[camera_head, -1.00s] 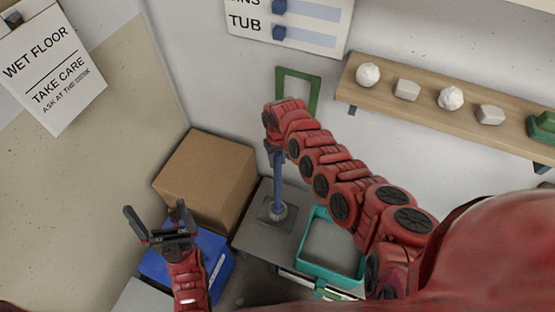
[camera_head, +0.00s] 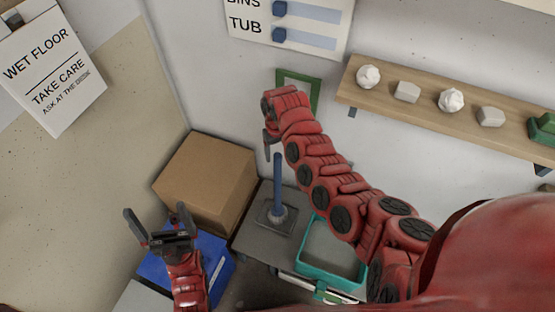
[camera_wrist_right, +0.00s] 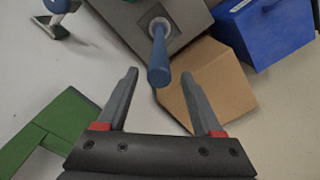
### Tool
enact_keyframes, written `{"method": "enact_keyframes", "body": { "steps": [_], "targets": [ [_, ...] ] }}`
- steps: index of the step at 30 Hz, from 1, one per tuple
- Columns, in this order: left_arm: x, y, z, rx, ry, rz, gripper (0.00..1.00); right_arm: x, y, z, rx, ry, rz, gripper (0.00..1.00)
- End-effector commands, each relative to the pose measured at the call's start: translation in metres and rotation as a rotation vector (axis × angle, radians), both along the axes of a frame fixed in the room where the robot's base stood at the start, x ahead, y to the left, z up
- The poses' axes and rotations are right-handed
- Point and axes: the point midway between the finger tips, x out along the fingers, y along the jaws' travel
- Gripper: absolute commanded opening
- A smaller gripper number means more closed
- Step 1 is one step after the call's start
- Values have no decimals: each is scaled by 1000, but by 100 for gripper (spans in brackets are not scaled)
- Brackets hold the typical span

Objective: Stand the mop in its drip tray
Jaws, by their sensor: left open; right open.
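The mop (camera_head: 278,178) has a blue handle and a pale head. It stands upright with its head in the small dark drip tray (camera_head: 264,217) on a grey table. In the right wrist view the mop handle (camera_wrist_right: 159,60) points up toward the camera, with open space between it and the fingers. My right gripper (camera_head: 268,143) is open and empty, above and slightly left of the handle's top, apart from it. My left gripper (camera_head: 155,214) is open and empty over a blue box, away from the mop.
A cardboard box (camera_head: 205,180) stands left of the grey table (camera_head: 258,245). A blue box (camera_head: 215,262) is in front of it. A teal tub (camera_head: 330,268) is right of the mop. A green frame (camera_head: 315,92) is on the wall behind my right gripper. A wooden shelf (camera_head: 430,98) holds pale lumps.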

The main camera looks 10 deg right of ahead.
Motion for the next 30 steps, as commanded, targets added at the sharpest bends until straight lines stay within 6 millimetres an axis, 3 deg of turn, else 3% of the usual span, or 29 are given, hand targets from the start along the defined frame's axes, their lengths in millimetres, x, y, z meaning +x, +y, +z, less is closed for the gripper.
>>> {"method": "enact_keyframes", "body": {
  "steps": [6, 12, 30],
  "targets": [
    [0, 0, -12, 0, 0, 0, 100, 1, 0, 37, 3, -5, -3, 68],
    [0, 0, -18, 0, 0, 0, 100, 1, -1, 60, -1, -1, -2, 68],
    [0, 0, -18, 0, 0, 0, 100, 0, -1, 64, 0, 0, -1, 68]
  ]
}}
